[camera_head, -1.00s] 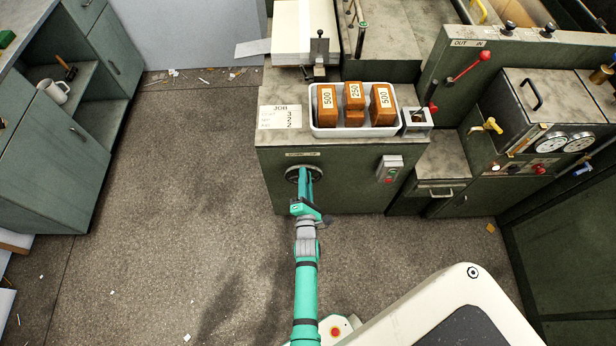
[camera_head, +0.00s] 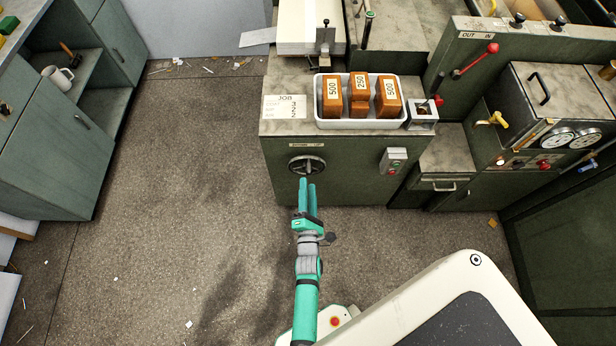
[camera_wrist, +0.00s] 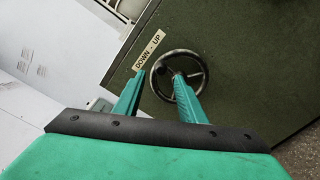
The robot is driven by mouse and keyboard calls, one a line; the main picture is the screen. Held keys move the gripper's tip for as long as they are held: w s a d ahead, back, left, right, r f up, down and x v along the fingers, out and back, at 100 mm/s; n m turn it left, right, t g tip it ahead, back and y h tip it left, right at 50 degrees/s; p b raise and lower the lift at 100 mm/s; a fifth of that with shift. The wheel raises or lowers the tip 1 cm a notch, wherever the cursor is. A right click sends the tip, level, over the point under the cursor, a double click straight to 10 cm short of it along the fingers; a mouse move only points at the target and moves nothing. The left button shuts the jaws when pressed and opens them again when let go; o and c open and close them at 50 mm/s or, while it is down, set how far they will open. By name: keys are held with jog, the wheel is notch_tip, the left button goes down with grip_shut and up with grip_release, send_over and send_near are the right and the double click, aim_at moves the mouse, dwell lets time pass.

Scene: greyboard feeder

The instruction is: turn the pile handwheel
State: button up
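The pile handwheel (camera_head: 293,167) is a dark round wheel with spokes on the front of the green machine cabinet. The right finger overlaps the wheel's hub in the wrist view; the left one lies outside the rim. They look clear of the wheel, but contact is hard to judge.
A switch box with buttons (camera_head: 393,161) sits right of the wheel. Above are a white tray (camera_head: 360,124) holding orange blocks and a JOB card (camera_head: 284,107). A green cabinet (camera_head: 50,150) stands at left. The floor (camera_head: 190,200) between is mostly clear.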

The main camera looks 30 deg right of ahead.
jog(key=shift+v, duration=1.5)
jog(key=shift+w, duration=0.1)
jog(key=shift+a, duration=0.1)
jog(key=s+a+r+m+y, duration=0.2)
jog(key=s+a+r+m, duration=0.15)
jog(key=s+a, duration=0.3)
jog(key=s+a+r+m+y, duration=0.25)
jog(key=s+a+m, duration=0.25)
jog(key=a, duration=0.3)
jog(key=s+a+r+m+y, duration=0.2)
jog(key=s+r+m, duration=0.2)
jog(key=r, duration=0.3)
jog(key=s+a+r+m+y, duration=0.2)
jog(key=s+a+r+m, duration=0.1)
jog(key=s+r+m, duration=0.2)
notch_tip(320, 180, up, 3)
jog(key=shift+s+a+f, duration=0.25)
jog(key=shift+s, duration=0.65)
